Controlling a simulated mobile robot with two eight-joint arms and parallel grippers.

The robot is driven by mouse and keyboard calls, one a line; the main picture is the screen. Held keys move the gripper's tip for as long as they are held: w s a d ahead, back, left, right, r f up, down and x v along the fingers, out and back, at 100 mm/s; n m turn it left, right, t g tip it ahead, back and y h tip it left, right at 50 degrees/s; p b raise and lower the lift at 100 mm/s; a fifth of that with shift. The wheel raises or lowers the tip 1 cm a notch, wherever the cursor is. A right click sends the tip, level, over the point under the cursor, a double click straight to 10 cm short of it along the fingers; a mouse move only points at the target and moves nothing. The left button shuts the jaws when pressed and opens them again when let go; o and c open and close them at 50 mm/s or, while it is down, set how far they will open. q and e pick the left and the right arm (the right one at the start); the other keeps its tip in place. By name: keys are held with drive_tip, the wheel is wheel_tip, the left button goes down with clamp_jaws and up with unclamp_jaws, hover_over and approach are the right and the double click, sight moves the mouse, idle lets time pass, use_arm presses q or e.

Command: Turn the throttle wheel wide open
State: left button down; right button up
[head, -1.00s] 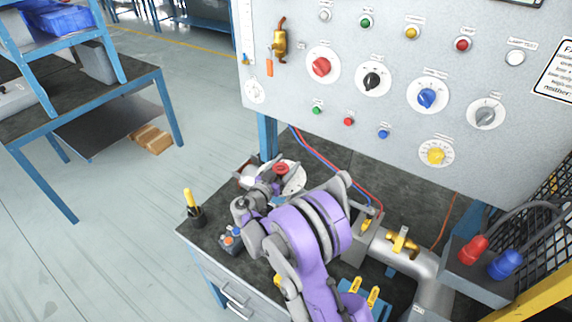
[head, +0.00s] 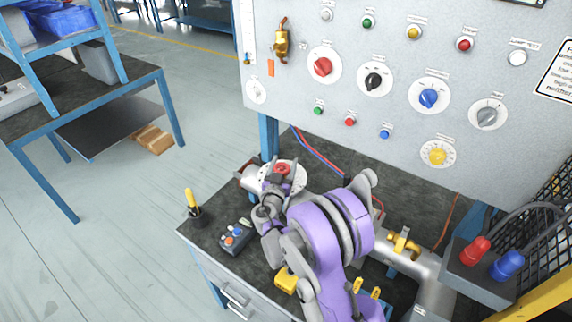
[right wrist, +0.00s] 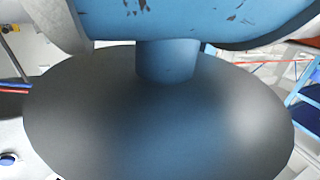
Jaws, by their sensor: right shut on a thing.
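In the right wrist view a blue wheel-like piece (right wrist: 200,20) with chipped paint fills the top of the picture. It sits on a short blue stem (right wrist: 166,62) above a broad dark round disc (right wrist: 160,125). Grey fingers of my right gripper (head: 271,190) show at its two sides, shut on it. In the head view this gripper is over the bench's back left part, just in front of a red round part (head: 282,168) on a pale disc (head: 297,174). There the gripper and my purple arm hide the blue piece. My left gripper is out of view.
A control panel (head: 300,100) with several coloured knobs stands behind the bench. A button box (head: 235,237), a black cup (head: 196,216) with a yellow-handled tool, and a metal pipe with a brass valve (head: 402,244) are near my arm. Bare bench top (head: 225,195) shows at the left.

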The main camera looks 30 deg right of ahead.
drive_tip(key=shift+w+a+r+n+t+y+p, duration=0.1)
drive_tip(key=shift+n+t+y+p, duration=0.1)
drive_tip(key=shift+n+t+y, duration=0.25)
drive_tip(key=shift+w+r+n+t+y+p, duration=0.15)
drive_tip(key=shift+n+t+y, duration=0.15)
drive_tip(key=shift+y, duration=0.25)
drive_tip(key=shift+w+a+n+t+y+p, duration=0.15)
drive_tip(key=shift+n+t+y+p, duration=0.3)
drive_tip(key=shift+n+y+p, duration=0.5)
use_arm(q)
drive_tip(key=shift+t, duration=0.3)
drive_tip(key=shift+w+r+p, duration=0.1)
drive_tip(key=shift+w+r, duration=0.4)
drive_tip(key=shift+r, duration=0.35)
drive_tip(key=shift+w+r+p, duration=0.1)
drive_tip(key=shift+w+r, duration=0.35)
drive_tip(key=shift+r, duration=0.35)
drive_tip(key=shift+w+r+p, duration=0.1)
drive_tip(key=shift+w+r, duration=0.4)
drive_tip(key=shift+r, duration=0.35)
use_arm(e)
drive_tip(key=shift+a+f+n+t+y, duration=0.2)
drive_tip(key=shift+n+t+y, duration=0.1)
drive_tip(key=shift+y, duration=0.45)
drive_tip(key=o, duration=1.4)
